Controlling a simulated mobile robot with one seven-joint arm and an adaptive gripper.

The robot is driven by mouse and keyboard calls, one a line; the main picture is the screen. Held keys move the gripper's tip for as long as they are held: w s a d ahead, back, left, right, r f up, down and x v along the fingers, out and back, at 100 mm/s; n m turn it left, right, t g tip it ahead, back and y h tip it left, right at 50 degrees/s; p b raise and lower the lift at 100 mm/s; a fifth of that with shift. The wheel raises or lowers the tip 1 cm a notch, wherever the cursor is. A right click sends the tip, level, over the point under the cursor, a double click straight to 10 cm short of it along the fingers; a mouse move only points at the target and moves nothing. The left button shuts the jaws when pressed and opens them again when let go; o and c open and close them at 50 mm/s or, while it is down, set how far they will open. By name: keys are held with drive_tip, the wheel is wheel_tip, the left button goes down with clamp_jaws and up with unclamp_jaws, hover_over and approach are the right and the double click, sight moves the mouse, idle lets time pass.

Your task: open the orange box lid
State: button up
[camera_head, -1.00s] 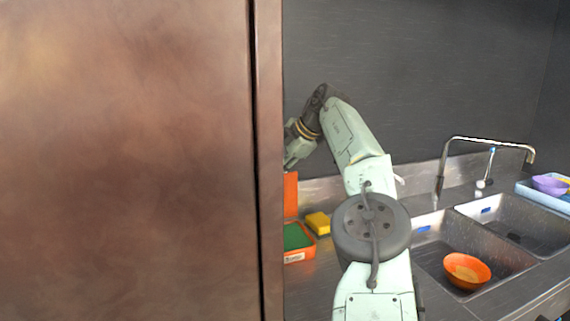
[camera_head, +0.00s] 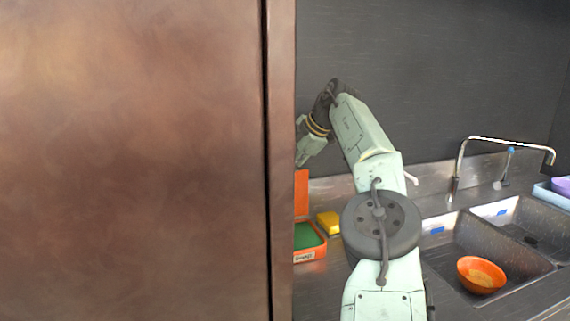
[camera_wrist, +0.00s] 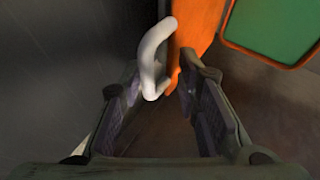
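The orange box (camera_head: 311,257) stands on the counter in the head view, partly hidden by a brown panel. Its lid (camera_head: 301,188) stands upright at the back, and green shows inside the box. In the wrist view the orange lid (camera_wrist: 194,25) is at upper centre, with a curved white handle (camera_wrist: 152,50) beside it. The green inside (camera_wrist: 275,25) is at upper right. My gripper (camera_wrist: 163,82) is open, its fingers on either side of the handle's lower end; I cannot tell whether they touch it. In the head view my gripper (camera_head: 301,160) is just above the lid, partly hidden.
A large brown panel (camera_head: 135,160) fills the left half of the head view. A yellow sponge-like block (camera_head: 328,222) lies behind the box. To the right are a double sink (camera_head: 530,238) with an orange bowl (camera_head: 481,275), a faucet (camera_head: 458,165) and a blue tray (camera_head: 552,196).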

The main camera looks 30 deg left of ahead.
drive_tip(key=v, duration=0.7)
drive_tip(key=shift+d+r, duration=0.1)
idle(0.5)
